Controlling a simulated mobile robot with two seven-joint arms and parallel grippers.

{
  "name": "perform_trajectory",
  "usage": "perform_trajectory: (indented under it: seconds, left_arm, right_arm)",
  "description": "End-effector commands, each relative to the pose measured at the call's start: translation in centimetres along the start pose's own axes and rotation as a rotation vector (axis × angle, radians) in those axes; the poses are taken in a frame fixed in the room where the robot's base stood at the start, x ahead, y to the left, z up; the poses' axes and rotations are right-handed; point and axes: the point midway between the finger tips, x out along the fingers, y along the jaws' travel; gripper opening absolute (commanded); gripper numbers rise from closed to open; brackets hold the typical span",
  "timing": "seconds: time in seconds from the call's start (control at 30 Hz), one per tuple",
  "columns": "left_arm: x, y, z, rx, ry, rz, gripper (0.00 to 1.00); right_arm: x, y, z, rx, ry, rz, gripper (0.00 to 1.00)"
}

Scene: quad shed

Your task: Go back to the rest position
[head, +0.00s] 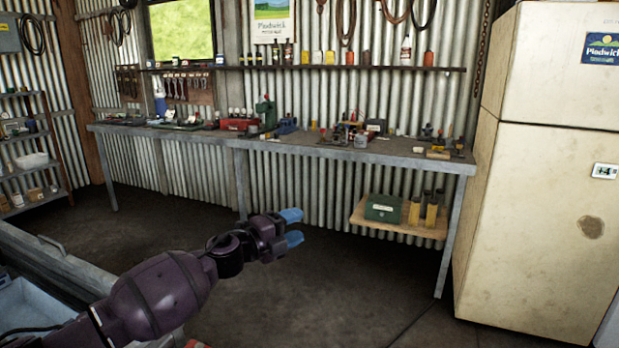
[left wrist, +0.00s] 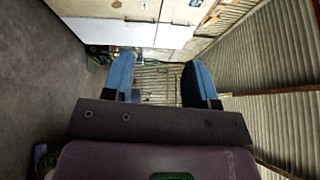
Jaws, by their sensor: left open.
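My left gripper (head: 293,227) reaches in from the lower left of the head view on a purple arm, held over the open floor. Its two blue fingers are apart with nothing between them. The left wrist view also shows the left gripper (left wrist: 158,80), its blue fingers spread and empty. My right gripper is in neither view.
A long grey workbench (head: 400,157) with tools and small items runs along the corrugated wall. A cream fridge (head: 545,200) stands at the right. A metal shelf (head: 35,170) is at the far left. The dark floor (head: 340,270) between is clear.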

Motion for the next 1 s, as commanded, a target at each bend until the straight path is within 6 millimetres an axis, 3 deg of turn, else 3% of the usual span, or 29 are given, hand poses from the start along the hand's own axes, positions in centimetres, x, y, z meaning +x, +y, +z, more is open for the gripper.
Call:
perform_trajectory:
  seconds: [0.1,0.47,1.0]
  left_arm:
    - [-1.8,0.8,-1.9,-0.188,-0.087,-0.064,0.53]
    - [-9.4,5.3,-5.5,-0.707,-0.349,-0.147,0.53]
    - [-25.3,12.8,-11.4,-1.294,-0.7,-0.183,0.53]
  right_arm:
    - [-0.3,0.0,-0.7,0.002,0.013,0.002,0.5]
    - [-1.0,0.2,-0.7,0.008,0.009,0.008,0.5]
    - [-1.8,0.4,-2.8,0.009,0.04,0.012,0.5]
